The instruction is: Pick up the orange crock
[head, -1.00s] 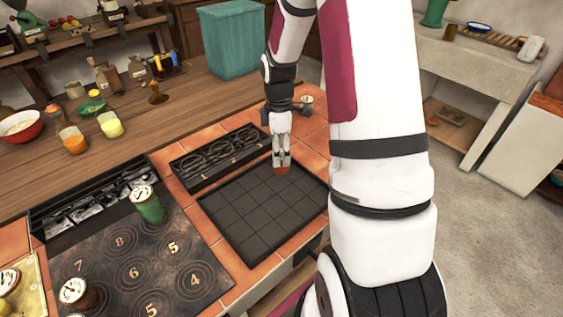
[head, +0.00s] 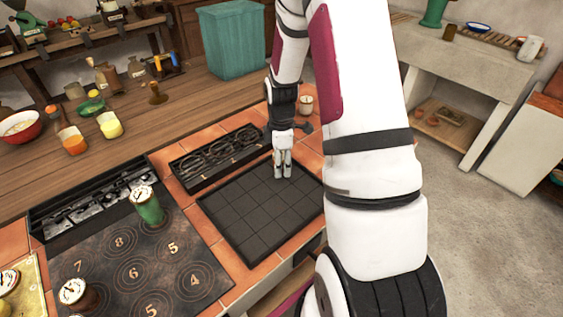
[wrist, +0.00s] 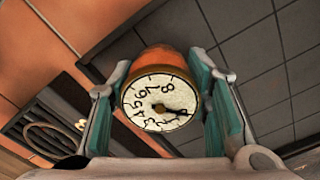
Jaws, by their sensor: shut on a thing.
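The orange crock (wrist: 165,62) shows in the wrist view, between my two fingers, with a pale dial lid marked with numbers facing the camera. My gripper (head: 283,176) is shut on it, with one teal-padded finger on each side. In the head view the gripper points down over the back right part of the black gridded tray (head: 245,240), and the crock itself is hidden there. I cannot tell whether the crock touches the surface below.
A green dial-lidded crock (head: 149,209) and a brown one (head: 80,296) stand on the dark numbered hob plate (head: 120,268). A black box of iron rings (head: 205,165) lies behind the tray. A small cup (head: 306,105) stands behind my gripper. Most of the tray is bare.

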